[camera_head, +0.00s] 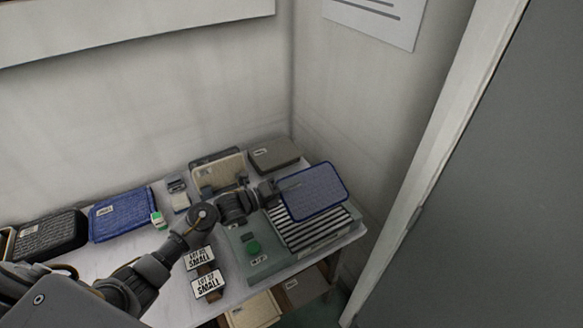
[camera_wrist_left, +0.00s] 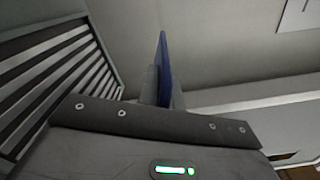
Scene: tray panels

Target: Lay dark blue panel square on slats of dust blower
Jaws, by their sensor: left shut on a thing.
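The dark blue panel (camera_head: 314,191) is a flat rounded rectangle in my left gripper (camera_head: 283,187). The gripper is shut on its left edge. In the head view the panel overlaps the far part of the slats and looks tilted. In the left wrist view the panel (camera_wrist_left: 164,70) shows edge-on, apart from the slats (camera_wrist_left: 60,80). The dust blower (camera_head: 262,268) is a grey-green box with a green button and black and white slats (camera_head: 310,232) at its right. The panel hides the far slats. My right gripper is not in view.
A blue tray (camera_head: 122,214) and a black tray (camera_head: 50,236) stand at the left. A cream tray (camera_head: 218,174) and a grey box (camera_head: 274,154) are behind the blower. Two "SMALL" lot signs (camera_head: 208,285) stand left of it. A wall and a door frame bound the right.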

